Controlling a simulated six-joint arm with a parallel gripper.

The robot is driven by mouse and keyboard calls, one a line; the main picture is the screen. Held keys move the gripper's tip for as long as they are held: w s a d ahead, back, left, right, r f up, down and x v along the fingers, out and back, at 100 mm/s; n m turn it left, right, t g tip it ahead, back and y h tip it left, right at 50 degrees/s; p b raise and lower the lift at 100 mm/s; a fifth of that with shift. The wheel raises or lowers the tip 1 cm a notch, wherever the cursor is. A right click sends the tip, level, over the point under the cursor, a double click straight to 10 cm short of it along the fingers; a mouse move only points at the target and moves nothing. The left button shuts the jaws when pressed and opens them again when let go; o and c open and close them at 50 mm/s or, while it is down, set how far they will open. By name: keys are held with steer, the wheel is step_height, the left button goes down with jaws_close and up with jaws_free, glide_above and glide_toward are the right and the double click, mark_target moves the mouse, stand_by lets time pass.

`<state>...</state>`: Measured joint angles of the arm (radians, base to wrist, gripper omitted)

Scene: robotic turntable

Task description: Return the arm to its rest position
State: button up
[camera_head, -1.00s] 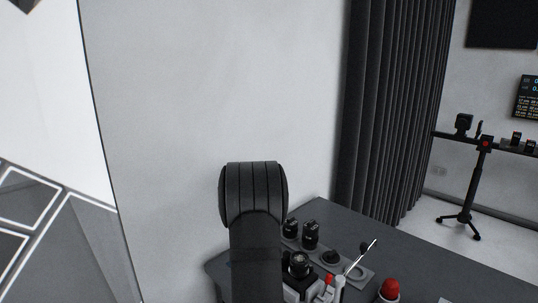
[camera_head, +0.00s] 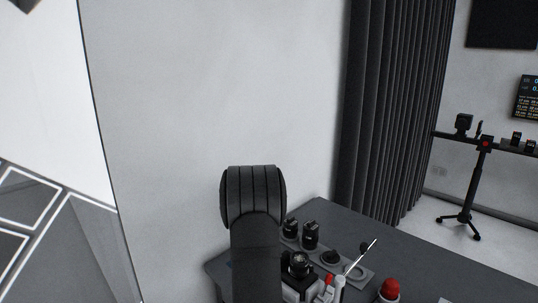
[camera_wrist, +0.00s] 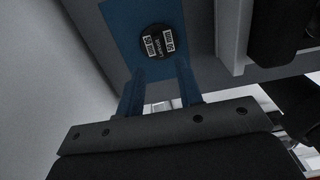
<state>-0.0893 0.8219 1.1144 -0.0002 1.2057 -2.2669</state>
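My gripper (camera_wrist: 158,85) shows in the wrist view, with two blue fingers spread apart and nothing between them. Beyond the fingertips, a black round disc (camera_wrist: 149,31) with white labels lies on a blue mat (camera_wrist: 113,18). The disc appears apart from the fingers. In the head view, my dark arm stands upright in the middle and hides part of the table. My gripper is not visible in that view.
The dark table (camera_head: 440,262) holds a grey panel with black knobs (camera_head: 310,235), a thin metal lever (camera_head: 361,257) and a red button (camera_head: 390,288). A dark curtain (camera_head: 392,110) hangs behind. A tripod stand (camera_head: 474,185) is at the far right.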

steer(key=s+d+r+m, duration=0.5)
steer(key=s+d+r, duration=0.4)
steer(key=d, duration=0.3)
steer(key=s+d+r+m, duration=0.4)
steer(key=s+d+r, duration=0.45)
steer(key=d, duration=0.35)
steer(key=w+a+f, duration=0.2)
steer(key=a, duration=0.1)
steer(key=w+a+f, duration=0.2)
steer(key=a, duration=0.1)
steer(key=w+a+f, duration=0.2)
steer(key=a+f, duration=0.1)
steer(key=shift+w, duration=0.2)
steer(key=shift+w+a+f, duration=0.15)
steer(key=shift+a+f, duration=0.05)
steer(key=shift+f, duration=1.35)
steer(key=shift+c, duration=0.4)
